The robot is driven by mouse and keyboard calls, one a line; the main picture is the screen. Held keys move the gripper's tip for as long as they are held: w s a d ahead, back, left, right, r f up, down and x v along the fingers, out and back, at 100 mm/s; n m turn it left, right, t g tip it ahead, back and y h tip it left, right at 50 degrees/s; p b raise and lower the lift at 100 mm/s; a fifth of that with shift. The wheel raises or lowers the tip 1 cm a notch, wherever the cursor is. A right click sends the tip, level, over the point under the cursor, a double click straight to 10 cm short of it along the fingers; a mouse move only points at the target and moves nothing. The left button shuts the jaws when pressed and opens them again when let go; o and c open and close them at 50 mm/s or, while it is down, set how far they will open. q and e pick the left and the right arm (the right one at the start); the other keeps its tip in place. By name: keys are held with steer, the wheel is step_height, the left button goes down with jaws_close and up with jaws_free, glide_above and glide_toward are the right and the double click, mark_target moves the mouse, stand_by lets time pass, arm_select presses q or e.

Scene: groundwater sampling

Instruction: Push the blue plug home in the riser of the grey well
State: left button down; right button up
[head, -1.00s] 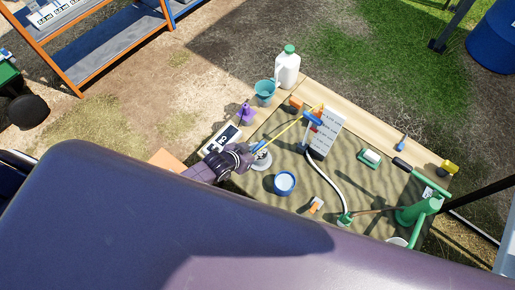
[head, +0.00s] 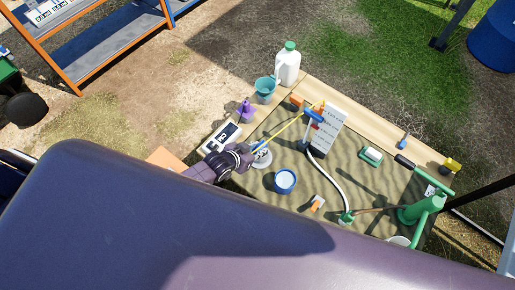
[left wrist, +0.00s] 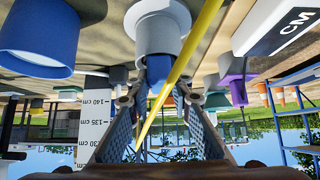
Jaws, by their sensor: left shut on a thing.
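The grey well (head: 263,159) stands on the table mat in the head view, right beside my left gripper (head: 250,156). In the left wrist view, which looks upside down, the well's pale grey riser (left wrist: 158,32) is at top centre. The blue plug (left wrist: 158,72) shows at the riser's mouth, between the fingertips of my left gripper (left wrist: 158,98). The gripper is shut on the plug. How deep the plug sits in the riser cannot be told. My right gripper is not in view.
A yellow strip (head: 286,130) runs from near the well to a blue-handled stand and crosses the wrist view.

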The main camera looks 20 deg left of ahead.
arm_select(q)
steer(key=c, duration=1.7)
jaws_free()
steer(key=shift+f, duration=0.2)
steer(key=shift+o, duration=0.2)
steer(key=shift+s, duration=0.1)
steer(key=shift+s+a+r, duration=0.15)
steer(key=shift+s+r, duration=0.1)
steer(key=shift+r, duration=0.05)
steer(key=v, duration=0.7)
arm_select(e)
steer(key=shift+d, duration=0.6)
arm_select(q)
steer(key=shift+s, duration=0.1)
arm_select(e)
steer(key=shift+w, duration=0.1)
